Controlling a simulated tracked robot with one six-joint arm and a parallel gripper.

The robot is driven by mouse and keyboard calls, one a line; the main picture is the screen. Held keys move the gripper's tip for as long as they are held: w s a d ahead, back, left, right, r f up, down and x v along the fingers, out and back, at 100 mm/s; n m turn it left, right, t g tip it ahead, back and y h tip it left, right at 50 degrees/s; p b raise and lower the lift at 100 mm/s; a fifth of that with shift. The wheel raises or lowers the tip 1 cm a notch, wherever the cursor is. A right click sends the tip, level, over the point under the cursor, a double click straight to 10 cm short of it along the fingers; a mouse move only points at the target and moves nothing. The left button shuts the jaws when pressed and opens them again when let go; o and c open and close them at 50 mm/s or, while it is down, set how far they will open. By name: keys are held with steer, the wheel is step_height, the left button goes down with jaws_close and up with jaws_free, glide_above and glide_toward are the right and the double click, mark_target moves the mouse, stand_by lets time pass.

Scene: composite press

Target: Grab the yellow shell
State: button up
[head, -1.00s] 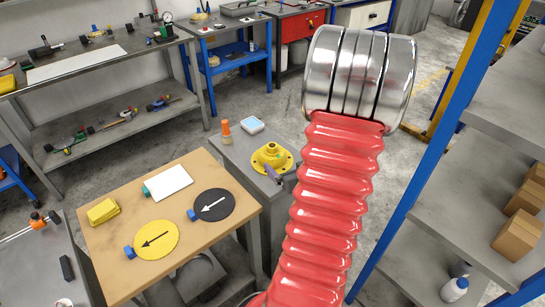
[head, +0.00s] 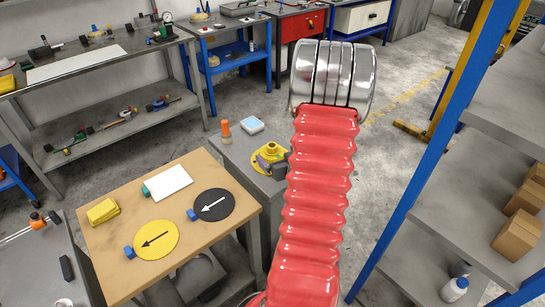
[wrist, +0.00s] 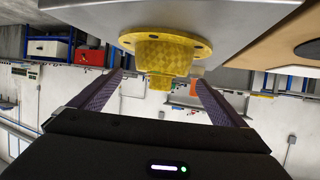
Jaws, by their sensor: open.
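The yellow shell (head: 268,151), a flanged piece with a raised stepped hub and bolt holes, stands on a small grey bench. My red arm hides part of its right side in the head view. In the wrist view, which looks upside down, the shell (wrist: 165,52) fills the top middle, its flange on the grey bench top. My gripper (wrist: 158,80) is open, with one purple finger on each side of the shell's narrow hub. Nothing is held, and I see gaps between the fingers and the hub. In the head view the gripper is a dark shape beside the shell, mostly behind my arm.
A wooden table (head: 130,245) with a yellow disc (head: 158,243) and a black disc (head: 219,208) is at left. A blue-framed shelf (head: 425,235) is close at right.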

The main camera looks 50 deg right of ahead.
mark_target(274, 153)
steer(key=shift+x, duration=2.6)
steer(key=shift+a, duration=0.15)
steer(key=c, duration=1.3)
steer(key=shift+r, duration=5)
